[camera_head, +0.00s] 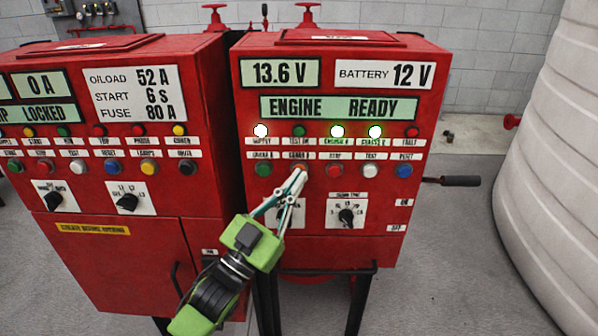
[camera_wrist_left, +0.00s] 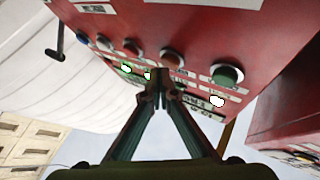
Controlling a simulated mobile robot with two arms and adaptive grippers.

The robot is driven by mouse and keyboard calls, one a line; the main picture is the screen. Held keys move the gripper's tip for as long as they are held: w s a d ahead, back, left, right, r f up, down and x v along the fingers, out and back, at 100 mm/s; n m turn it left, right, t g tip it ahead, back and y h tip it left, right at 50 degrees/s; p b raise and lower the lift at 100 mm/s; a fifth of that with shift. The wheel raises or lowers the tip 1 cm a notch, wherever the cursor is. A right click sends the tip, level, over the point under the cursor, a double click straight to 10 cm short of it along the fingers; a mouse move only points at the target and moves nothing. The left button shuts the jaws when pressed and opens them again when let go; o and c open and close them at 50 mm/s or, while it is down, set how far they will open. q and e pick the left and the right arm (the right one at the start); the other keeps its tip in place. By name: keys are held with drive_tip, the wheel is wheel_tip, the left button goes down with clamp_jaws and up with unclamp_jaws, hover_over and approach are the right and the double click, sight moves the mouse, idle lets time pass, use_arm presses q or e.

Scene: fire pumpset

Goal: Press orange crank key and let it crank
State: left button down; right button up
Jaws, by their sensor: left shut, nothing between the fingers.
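The red engine panel (camera_head: 440,105) stands on the right in the head view, with a row of coloured keys. The orange crank key (camera_head: 300,167) is second from left in that row, mostly covered by my fingertips. In the left wrist view the orange key (camera_wrist_left: 172,57) shows just beyond the fingertips, its lower part partly covered. My left gripper (camera_head: 297,180) is shut and empty, its tips at the key; I cannot tell whether they touch it. The fingers also show in the wrist view (camera_wrist_left: 160,88). My right gripper is not in view.
Beside the orange key sit a green key (camera_head: 263,169) and a red key (camera_head: 334,171). The display (camera_head: 338,108) reads ENGINE READY; several lamps above the keys are lit. A second red cabinet (camera_head: 110,245) stands left, a black side handle (camera_head: 460,181) sticks out right.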

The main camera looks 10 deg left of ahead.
use_arm(q)
drive_tip(key=shift+w+a, duration=0.1)
drive_tip(key=shift+w, duration=0.3)
idle(0.3)
drive_tip(key=shift+s, duration=0.15)
drive_tip(key=shift+s+d, duration=0.2)
drive_tip(key=shift+s, duration=0.5)
drive_tip(key=s+p, duration=0.1)
drive_tip(key=s, duration=0.1)
drive_tip(key=s+d, duration=0.1)
drive_tip(key=s, duration=0.1)
drive_tip(key=shift+s+p, duration=0.4)
drive_tip(key=shift+f, duration=0.1)
idle(0.4)
